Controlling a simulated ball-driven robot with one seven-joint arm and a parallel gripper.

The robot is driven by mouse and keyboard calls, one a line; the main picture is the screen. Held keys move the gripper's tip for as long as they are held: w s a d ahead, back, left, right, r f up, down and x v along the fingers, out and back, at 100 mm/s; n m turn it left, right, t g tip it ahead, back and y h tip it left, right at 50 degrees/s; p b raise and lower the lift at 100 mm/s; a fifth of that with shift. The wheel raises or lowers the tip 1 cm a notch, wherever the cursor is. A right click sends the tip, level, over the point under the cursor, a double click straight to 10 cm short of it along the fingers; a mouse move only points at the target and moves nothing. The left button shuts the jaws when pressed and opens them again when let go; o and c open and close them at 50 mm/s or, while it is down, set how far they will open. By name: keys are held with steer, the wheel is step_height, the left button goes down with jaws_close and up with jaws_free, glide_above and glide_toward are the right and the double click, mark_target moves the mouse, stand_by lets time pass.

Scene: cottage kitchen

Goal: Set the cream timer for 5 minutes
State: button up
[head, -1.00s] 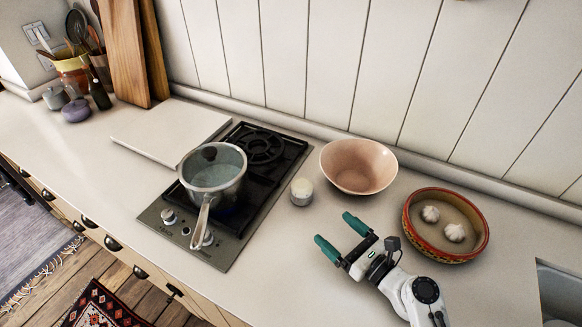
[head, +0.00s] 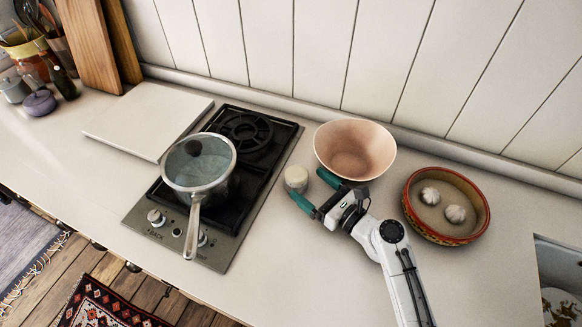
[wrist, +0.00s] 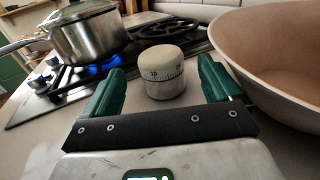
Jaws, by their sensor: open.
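The cream timer (head: 296,178) stands upright on the counter, just right of the hob. In the wrist view the timer (wrist: 162,72) has a cream domed top, a band of dial marks and a metal lower part. My gripper (head: 309,190) is open, low over the counter, with its green fingertips pointing toward the timer. In the wrist view the timer appears between and beyond the fingers of my gripper (wrist: 160,85), with visible gaps on both sides. I cannot tell how far between the fingertips it sits. The dial setting is too small to read surely.
A lidded saucepan (head: 200,168) stands on the hob (head: 222,232), with a blue flame under it. A pink bowl (head: 354,150) is close behind my gripper. A red-rimmed dish (head: 447,238) with garlic is to the right. The counter in front is clear.

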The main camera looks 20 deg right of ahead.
mark_target(292, 168)
steer(key=x, duration=0.7)
steer(key=shift+w+a+p, duration=0.1)
steer(key=shift+w+p, duration=0.1)
steer(key=shift+p, duration=0.2)
steer(key=c, duration=1)
steer(key=shift+r, duration=0.1)
steer(key=shift+m+t+h+p, duration=0.3)
steer(key=shift+m+h+p, duration=0.1)
steer(key=shift+h+p, duration=0.15)
steer(key=h, duration=0.1)
steer(key=m+h, duration=0.1)
steer(key=shift+f+m+h, duration=0.3)
steer(key=shift+h, duration=0.05)
steer(key=shift+d+m+t+h, duration=0.25)
steer(key=shift+m+t+h, duration=0.05)
steer(key=shift+h, duration=0.1)
steer(key=shift+r, duration=0.1)
